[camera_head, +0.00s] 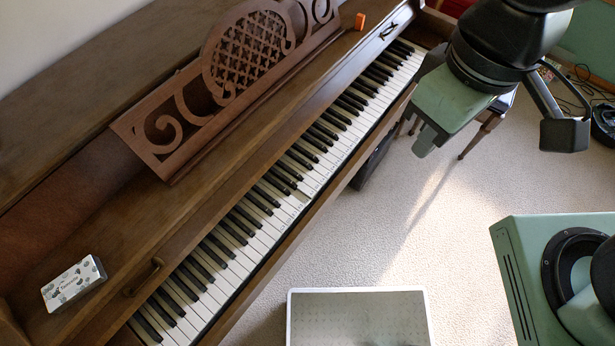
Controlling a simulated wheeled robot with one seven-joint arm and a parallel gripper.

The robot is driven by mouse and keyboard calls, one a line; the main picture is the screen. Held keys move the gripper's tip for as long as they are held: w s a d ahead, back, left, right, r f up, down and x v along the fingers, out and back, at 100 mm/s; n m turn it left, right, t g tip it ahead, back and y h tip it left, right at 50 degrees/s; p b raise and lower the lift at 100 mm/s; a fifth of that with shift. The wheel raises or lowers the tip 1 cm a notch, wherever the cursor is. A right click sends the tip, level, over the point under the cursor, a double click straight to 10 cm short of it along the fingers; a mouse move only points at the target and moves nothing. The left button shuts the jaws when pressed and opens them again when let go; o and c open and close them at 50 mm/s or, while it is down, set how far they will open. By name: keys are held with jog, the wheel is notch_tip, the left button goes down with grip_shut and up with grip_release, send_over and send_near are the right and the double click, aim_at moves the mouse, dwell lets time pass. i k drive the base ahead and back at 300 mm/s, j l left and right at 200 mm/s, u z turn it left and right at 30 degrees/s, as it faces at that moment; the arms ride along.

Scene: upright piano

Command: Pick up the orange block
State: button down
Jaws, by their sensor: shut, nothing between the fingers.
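A small orange block (360,21) sits on the piano's wooden top ledge, near the far end, just right of the carved music stand. My gripper (424,147) hangs from the arm at the upper right, to the right of the keyboard in the picture. It is below and right of the block in the picture, clearly apart from it. Its fingers are together and nothing shows between them.
The carved music stand (250,55) rises beside the block. A white patterned box (74,284) lies on the ledge's near end. The piano keys (262,212) run diagonally below. A stool (487,126) stands behind my gripper, and a pale-topped object (358,318) is at the bottom.

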aim_at(360, 19)
jog(key=i+l, duration=0.35)
jog(key=i, duration=0.15)
jog(key=i+l, duration=0.4)
jog(key=i, duration=0.1)
